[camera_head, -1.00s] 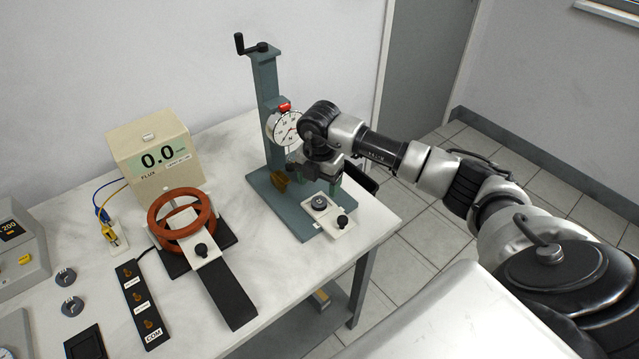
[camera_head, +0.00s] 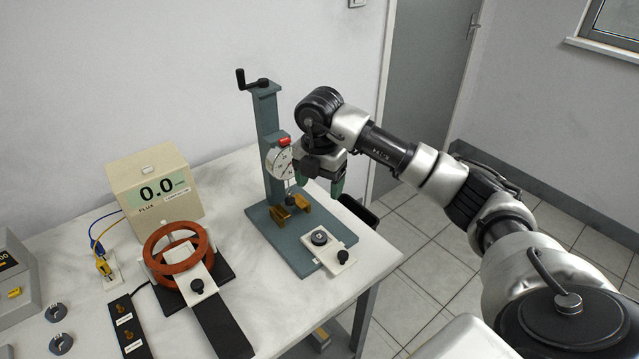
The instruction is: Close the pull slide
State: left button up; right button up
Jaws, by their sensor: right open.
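The pull slide (camera_head: 333,251) is a white plate on the teal base of the pull stand (camera_head: 268,150). It carries a dark disc (camera_head: 319,237) and a black knob (camera_head: 343,257) at its outer end, which sticks out past the base's right edge. Two brass brackets (camera_head: 281,215) stand behind it, under the dial gauge (camera_head: 279,162), with a gap between them and the disc. My right gripper (camera_head: 320,185) is open, green fingertips apart, raised above and behind the slide, touching nothing that I can see. My left gripper is not in view.
Left of the stand, red coil rings (camera_head: 180,250) stand around another white slide with a black knob (camera_head: 198,286). A flux meter (camera_head: 155,185) reads 0.0 behind them. The table's right edge is close to the pull slide. Bare tabletop separates the two rigs.

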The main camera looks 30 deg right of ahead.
aim_at(334, 257)
jog(key=z, duration=1.1)
jog(key=j, duration=0.5)
